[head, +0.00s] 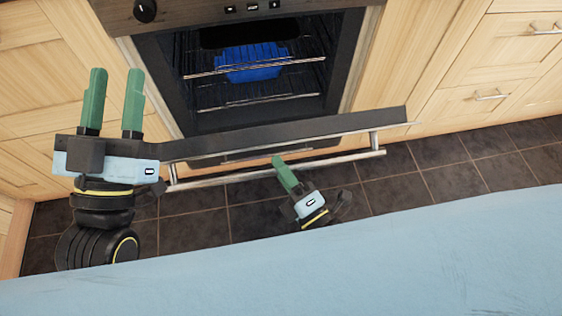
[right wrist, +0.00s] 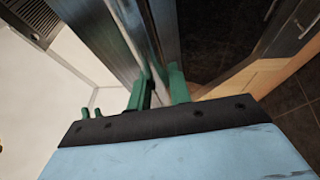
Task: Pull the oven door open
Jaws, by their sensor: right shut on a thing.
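The oven door (head: 290,136) is hinged down and stands partly open, tilted out from the oven (head: 160,90), whose inside shows. Its long metal handle (head: 345,158) runs along the door's outer side, facing me. My right gripper (head: 281,165) is at the middle of the handle. In the right wrist view its green fingers (right wrist: 161,88) sit on either side of the handle bar (right wrist: 150,60), shut on it. My left gripper (head: 117,72) is open and empty, its fingers apart, near the left end of the door. Its body overlaps the door's left end in the head view.
Inside the oven a blue dish (head: 250,64) sits among wire racks (head: 265,100). Wooden cabinets (head: 40,70) flank the oven on the left, and drawers (head: 490,95) with metal handles on the right. Dark floor tiles (head: 440,180) are clear in front, right of the door.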

